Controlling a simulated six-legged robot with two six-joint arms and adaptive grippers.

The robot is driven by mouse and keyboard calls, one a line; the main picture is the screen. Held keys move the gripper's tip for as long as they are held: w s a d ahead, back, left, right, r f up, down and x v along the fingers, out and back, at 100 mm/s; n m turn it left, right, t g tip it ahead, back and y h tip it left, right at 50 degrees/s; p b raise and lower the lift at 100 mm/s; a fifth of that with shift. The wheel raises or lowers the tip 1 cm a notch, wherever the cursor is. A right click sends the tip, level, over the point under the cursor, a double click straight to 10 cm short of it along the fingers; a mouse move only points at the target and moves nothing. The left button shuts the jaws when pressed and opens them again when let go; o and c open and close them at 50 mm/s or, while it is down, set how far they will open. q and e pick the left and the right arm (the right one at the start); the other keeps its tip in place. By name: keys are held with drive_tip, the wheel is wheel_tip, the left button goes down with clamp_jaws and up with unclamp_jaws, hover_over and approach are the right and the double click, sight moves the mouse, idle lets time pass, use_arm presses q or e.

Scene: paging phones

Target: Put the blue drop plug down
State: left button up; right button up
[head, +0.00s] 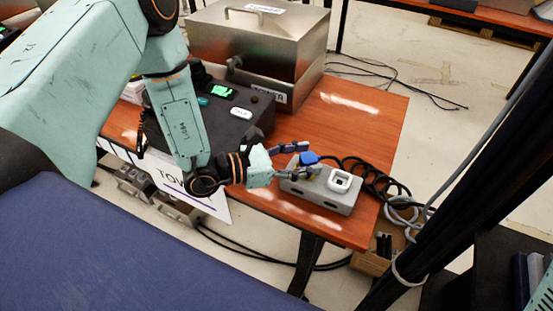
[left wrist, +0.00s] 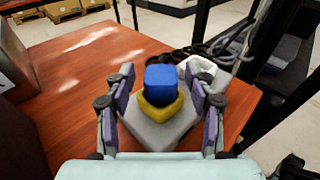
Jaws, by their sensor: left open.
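The blue drop plug (head: 309,159) stands on the left part of a grey block (head: 323,201) at the right end of the wooden table. In the left wrist view the blue plug (left wrist: 161,78) sits above a yellow part (left wrist: 160,108), over the grey block (left wrist: 157,133). My left gripper (head: 292,160) is at the plug from the left. In the left wrist view its fingers (left wrist: 162,90) stand open on both sides of the plug, with gaps visible. My right gripper is not in view.
A white square socket (head: 340,181) is on the block's right part. Black coiled cable (head: 372,175) lies behind it. A black console (head: 225,108) and a metal box (head: 258,45) stand farther back on the wooden table (head: 352,115). A dark post (head: 440,205) rises at right.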

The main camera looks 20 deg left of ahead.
use_arm(q)
drive_tip(key=p+v, duration=0.2)
drive_tip(key=v, duration=0.8)
drive_tip(key=shift+s+a+p, duration=0.2)
drive_tip(key=shift+a+p, duration=0.05)
drive_tip(key=shift+p, duration=0.1)
idle(1.7)
drive_tip(key=shift+c, duration=0.4)
idle(1.1)
